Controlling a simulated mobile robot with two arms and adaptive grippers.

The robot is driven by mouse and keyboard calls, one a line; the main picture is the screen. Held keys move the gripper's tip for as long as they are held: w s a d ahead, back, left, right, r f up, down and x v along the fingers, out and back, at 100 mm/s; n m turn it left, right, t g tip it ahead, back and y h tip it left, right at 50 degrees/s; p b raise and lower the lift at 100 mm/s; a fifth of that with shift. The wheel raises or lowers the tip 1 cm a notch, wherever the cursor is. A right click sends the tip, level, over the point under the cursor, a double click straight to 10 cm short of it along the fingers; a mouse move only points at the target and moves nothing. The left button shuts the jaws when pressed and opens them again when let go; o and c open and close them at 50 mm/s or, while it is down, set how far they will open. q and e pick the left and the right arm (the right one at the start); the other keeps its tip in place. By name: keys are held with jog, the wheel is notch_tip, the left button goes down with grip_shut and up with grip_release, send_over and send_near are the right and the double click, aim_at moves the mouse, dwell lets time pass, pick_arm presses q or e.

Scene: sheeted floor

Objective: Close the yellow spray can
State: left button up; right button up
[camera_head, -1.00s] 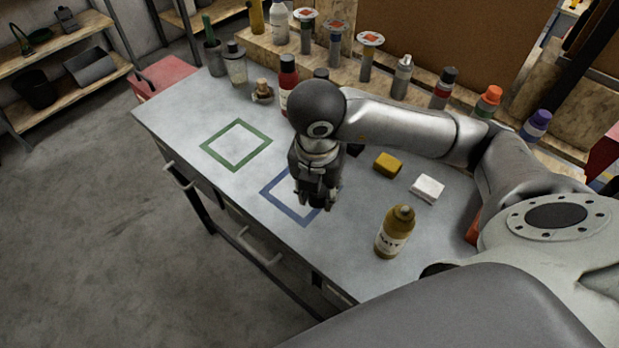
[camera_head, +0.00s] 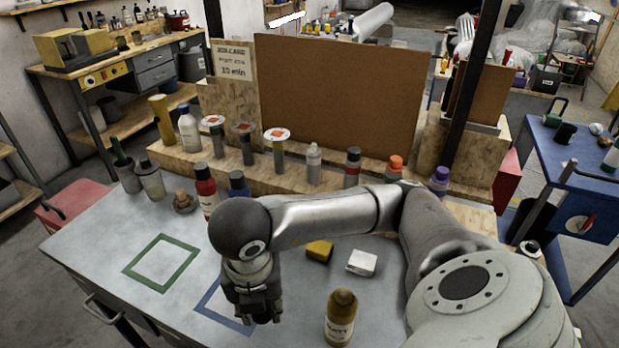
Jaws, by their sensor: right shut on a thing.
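The yellow spray can (camera_head: 340,318) stands upright near the front of the grey workbench (camera_head: 100,235). It is mustard yellow with a pale label and a rounded top, and the lower picture edge cuts near its base. My right gripper (camera_head: 262,316) points down over the blue square outline, left of the can and apart from it. It is shut on a small dark thing, mostly hidden by the fingers, so I cannot tell what it is. My left gripper is not in view.
A yellow block (camera_head: 319,251) and a white block (camera_head: 362,263) lie behind the can. Several bottles stand along the wooden ledge (camera_head: 225,160) at the back, with a red bottle (camera_head: 205,188) before it. The green square outline (camera_head: 186,267) encloses clear bench.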

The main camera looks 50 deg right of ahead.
jog(key=n, duration=0.6)
jog(key=shift+w+a+y, duration=0.1)
jog(key=shift+w+y, duration=0.1)
jog(key=shift+y, duration=0.2)
jog(key=n, duration=0.5)
jog(key=shift+w+y, duration=0.2)
jog(key=shift+y, duration=0.1)
jog(key=n, duration=0.6)
jog(key=shift+w+a+y, duration=0.2)
jog(key=shift+y, duration=0.1)
jog(key=n, duration=0.5)
jog(key=shift+w+a+r, duration=0.1)
jog(key=shift+w, duration=0.05)
jog(key=n, duration=0.7)
jog(key=w+n+g, duration=0.1)
jog(key=n, duration=0.6)
jog(key=a+n+g+h, duration=0.1)
jog(key=n, duration=0.7)
jog(key=shift+w+r, duration=0.25)
jog(key=shift+r, duration=0.05)
